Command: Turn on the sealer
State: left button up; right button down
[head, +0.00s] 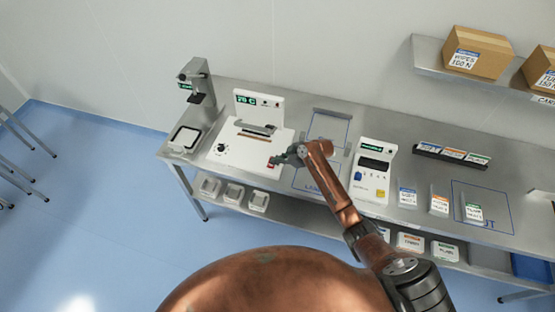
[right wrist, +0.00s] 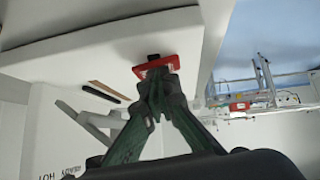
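The sealer (head: 240,158) is a white machine on the steel bench, left of centre in the head view. Its upright panel has a lit green display (head: 245,99), and a grey bar (head: 257,128) lies across its top. A red-framed switch (head: 272,163) with a black rocker sits at its front right corner. The right wrist view shows the switch (right wrist: 142,70) close up. My right gripper (head: 280,160) is at the switch with its fingertips together and empty; the tips overlap the switch's near edge, and I cannot tell whether they touch. My left gripper is out of view.
A stand device (head: 198,80) is left of the sealer. A white unit (head: 371,172) with a blue button and several labelled packs stand to the right. Boxes (head: 480,52) sit on a wall shelf. Blue outlined bench areas (head: 328,126) look clear.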

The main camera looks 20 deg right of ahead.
jog(key=shift+s+r+p, duration=0.1)
jog(key=shift+r+p, duration=0.3)
jog(key=shift+p, duration=0.15)
jog(key=r+p, duration=0.3)
jog(key=r, duration=0.1)
jog(key=shift+s, duration=0.25)
jog(key=b+v, duration=0.2)
jog(key=v, duration=0.7)
jog(key=shift+s+b, duration=0.2)
jog(key=shift+b, duration=0.15)
jog(key=shift+d+f, duration=0.1)
